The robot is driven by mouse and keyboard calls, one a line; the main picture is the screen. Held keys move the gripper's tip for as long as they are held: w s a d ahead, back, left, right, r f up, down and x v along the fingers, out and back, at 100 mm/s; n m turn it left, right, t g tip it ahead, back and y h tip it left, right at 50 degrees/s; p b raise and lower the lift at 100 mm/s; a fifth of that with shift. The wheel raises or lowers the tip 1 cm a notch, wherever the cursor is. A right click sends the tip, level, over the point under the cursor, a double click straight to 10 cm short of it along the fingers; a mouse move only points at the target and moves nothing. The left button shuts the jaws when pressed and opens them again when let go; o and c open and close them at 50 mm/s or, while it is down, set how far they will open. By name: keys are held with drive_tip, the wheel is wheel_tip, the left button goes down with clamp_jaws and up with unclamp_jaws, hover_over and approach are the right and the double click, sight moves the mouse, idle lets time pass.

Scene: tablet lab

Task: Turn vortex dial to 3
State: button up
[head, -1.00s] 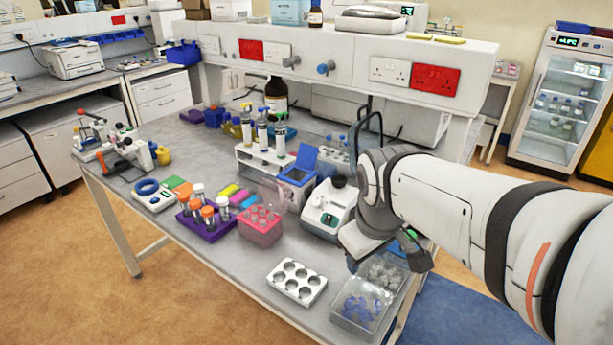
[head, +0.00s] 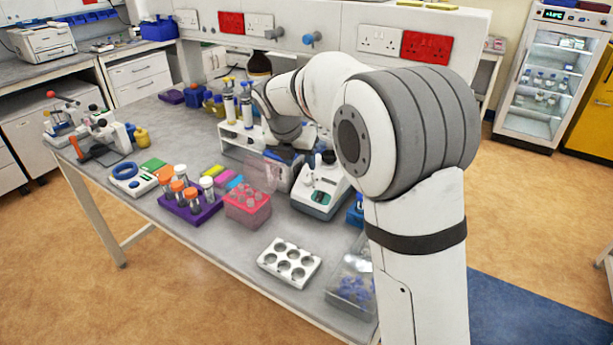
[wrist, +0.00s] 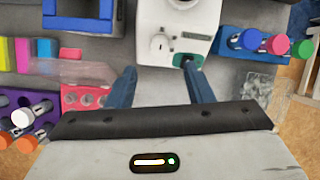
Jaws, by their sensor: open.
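The vortex mixer (head: 319,187) is a white device with a dark cup on top, on the bench in the head view. In the wrist view its white body (wrist: 182,20) is at top centre. A small round white dial (wrist: 160,46) is on its front, with a green patch to the right of it. My gripper (wrist: 159,70) is open and empty, with its two dark blue fingers apart. In that picture the dial appears just beyond and between the fingertips. No contact is visible. In the head view my arm hides the fingers.
A pink tube box (head: 247,208) and a purple rack (head: 190,207) with orange-capped tubes stand left of the mixer. A white six-well plate (head: 289,263) and a clear bin (head: 352,283) are in front. Bare bench shows at front left.

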sight(306, 178)
drive_tip(key=x, duration=0.7)
drive_tip(key=shift+f, duration=0.1)
drive_tip(key=shift+s, duration=0.1)
drive_tip(key=c, duration=1)
